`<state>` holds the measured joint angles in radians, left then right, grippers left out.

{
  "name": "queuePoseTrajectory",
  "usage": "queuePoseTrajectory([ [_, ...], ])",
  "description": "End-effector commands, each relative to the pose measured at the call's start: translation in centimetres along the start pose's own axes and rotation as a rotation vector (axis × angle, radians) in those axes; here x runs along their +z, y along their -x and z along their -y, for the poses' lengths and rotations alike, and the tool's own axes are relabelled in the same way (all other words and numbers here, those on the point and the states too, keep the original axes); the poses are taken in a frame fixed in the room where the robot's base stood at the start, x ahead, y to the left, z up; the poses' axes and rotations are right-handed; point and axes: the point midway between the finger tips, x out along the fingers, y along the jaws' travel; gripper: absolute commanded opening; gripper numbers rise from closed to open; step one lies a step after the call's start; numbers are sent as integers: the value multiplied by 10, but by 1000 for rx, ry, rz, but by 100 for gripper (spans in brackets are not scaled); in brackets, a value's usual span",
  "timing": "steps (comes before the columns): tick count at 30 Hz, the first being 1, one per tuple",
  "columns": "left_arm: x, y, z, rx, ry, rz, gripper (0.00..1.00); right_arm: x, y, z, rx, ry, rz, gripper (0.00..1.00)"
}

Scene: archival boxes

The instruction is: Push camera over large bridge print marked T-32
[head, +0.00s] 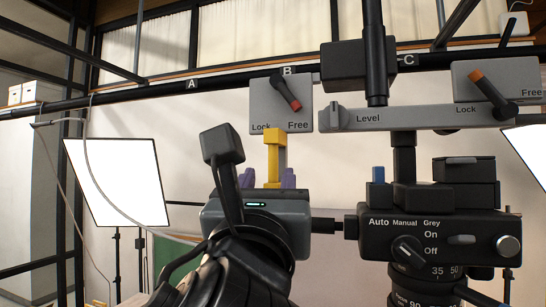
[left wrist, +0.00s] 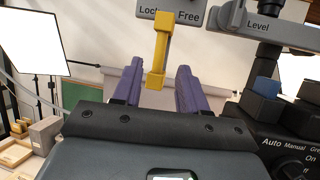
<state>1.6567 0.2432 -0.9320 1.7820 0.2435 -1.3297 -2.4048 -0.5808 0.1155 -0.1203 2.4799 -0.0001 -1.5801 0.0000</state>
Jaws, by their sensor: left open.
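The camera (head: 435,232), a black body with an Auto/Manual/Grey dial and On/Off switch, hangs on a black post near mark C of the overhead rail (head: 235,80). A yellow handle (head: 273,150) hangs below a grey Lock/Free plate (head: 283,103) near mark B. My left gripper (head: 267,178) is open, its purple fingers on either side of the handle's lower end. In the left wrist view the yellow handle (left wrist: 161,50) shows between the open fingers, with gaps visible on both sides. No print marked T-32 is visible. My right gripper is not in view.
A lit softbox (head: 117,182) stands at the left. A grey Level bar (head: 410,118) and a second Lock/Free plate (head: 497,78) with an orange-tipped lever are at the upper right. Small boxes (left wrist: 42,132) lie at the lower left of the wrist view.

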Motion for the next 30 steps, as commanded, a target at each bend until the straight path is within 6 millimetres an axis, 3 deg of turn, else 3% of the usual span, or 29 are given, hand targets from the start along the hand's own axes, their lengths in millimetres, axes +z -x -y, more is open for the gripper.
queuePoseTrajectory([
  [6, 4, -39, 0, 0, 2, -3, 42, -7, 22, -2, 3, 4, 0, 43],
  [13, 2, -66, 0, 1, 2, -3, 42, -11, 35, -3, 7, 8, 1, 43],
  [27, 0, -76, 0, 0, 3, -1, 42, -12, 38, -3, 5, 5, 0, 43],
  [30, 0, -76, 0, 0, 3, -1, 30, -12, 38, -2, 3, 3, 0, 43],
])
